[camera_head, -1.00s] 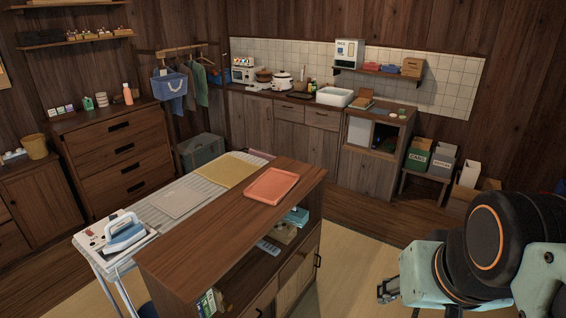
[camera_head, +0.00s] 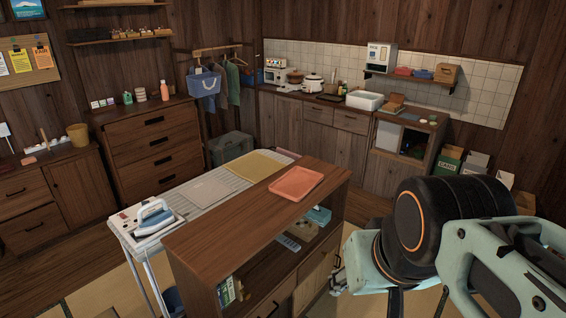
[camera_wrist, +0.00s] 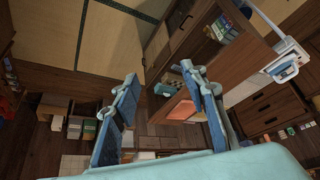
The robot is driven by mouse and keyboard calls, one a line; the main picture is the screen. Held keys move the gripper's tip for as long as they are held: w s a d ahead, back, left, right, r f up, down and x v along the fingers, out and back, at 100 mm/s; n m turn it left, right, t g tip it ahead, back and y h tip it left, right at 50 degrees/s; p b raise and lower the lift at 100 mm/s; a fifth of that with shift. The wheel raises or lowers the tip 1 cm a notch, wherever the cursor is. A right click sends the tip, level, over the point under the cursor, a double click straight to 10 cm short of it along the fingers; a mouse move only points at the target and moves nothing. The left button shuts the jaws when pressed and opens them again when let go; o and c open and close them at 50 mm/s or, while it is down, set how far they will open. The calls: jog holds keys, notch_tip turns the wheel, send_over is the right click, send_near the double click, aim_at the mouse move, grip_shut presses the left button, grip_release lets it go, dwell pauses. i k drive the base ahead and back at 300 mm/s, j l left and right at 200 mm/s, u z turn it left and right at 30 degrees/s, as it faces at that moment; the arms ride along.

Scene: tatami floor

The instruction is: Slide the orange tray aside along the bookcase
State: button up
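The orange tray (camera_head: 297,183) lies flat on the far right part of the wooden bookcase top (camera_head: 226,232). In the wrist view, part of the tray (camera_wrist: 181,111) shows between and beyond the fingers, next to the bookcase (camera_wrist: 220,72). My gripper (camera_head: 338,282) is to the right of the bookcase in the head view, low and apart from the tray; its fingers are small and partly hidden there. In the wrist view, my gripper (camera_wrist: 160,82) has its two blue fingers spread with nothing held between them.
An ironing board (camera_head: 195,206) with an iron (camera_head: 153,215), a grey sheet and a yellow cloth (camera_head: 250,164) stands along the bookcase's left side. Books and boxes sit on its open shelf. Bare bookcase top extends from the tray toward the near left.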

aim_at(295, 185)
jog(key=i+l+u, duration=0.25)
jog(key=i+l, duration=0.2)
jog(key=i, duration=0.25)
jog(key=i+l+u, duration=0.25)
jog(key=i+l, duration=0.3)
jog(key=i, duration=0.15)
